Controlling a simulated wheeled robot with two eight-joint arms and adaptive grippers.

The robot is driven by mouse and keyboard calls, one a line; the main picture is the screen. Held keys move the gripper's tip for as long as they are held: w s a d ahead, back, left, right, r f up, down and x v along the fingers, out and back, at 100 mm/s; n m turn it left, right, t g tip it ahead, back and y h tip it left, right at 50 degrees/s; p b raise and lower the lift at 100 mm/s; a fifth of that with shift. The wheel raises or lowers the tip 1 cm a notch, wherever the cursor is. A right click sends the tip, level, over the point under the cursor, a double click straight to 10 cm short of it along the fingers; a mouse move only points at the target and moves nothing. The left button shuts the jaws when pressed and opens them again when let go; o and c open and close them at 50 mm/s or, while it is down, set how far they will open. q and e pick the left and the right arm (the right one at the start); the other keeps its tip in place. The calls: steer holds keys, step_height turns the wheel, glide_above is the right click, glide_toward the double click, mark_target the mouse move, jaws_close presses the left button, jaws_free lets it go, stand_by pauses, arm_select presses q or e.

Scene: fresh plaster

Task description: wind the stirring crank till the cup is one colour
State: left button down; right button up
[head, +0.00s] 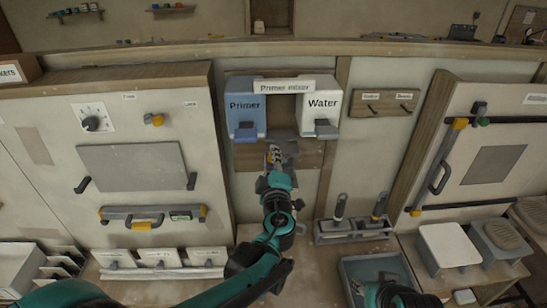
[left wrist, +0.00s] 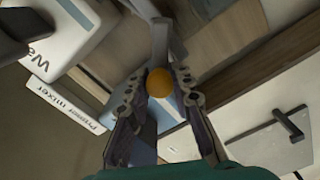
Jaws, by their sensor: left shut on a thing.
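The primer mixer, under its sign (head: 287,86), has a blue Primer tank (head: 245,103) and a white Water tank (head: 321,101). My left gripper (head: 276,152) is in front of it, just below and between the tanks. In the left wrist view, its fingers (left wrist: 160,88) are shut on an orange ball knob (left wrist: 160,82). A grey crank arm (left wrist: 160,45) runs from the knob. The cup and its colour cannot be made out behind my gripper. A teal and dark part of my right arm shows at the bottom right of the head view; its fingers cannot be made out.
A tool holder (head: 352,232) with two upright handles stands right of my left arm. A blue-grey tray (head: 366,266) lies in front of it. A cabinet with a dial (head: 92,124) is at left; a door with a bar handle (head: 438,178) is at right.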

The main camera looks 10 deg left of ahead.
stand_by(0.3)
arm_select(q)
steer(key=c, duration=1.3)
jaws_free()
steer(key=shift+s, duration=0.15)
steer(key=s+d, duration=0.2)
steer(key=s, duration=0.9)
steer(key=shift+s+d, duration=0.15)
steer(key=shift+s, duration=0.15)
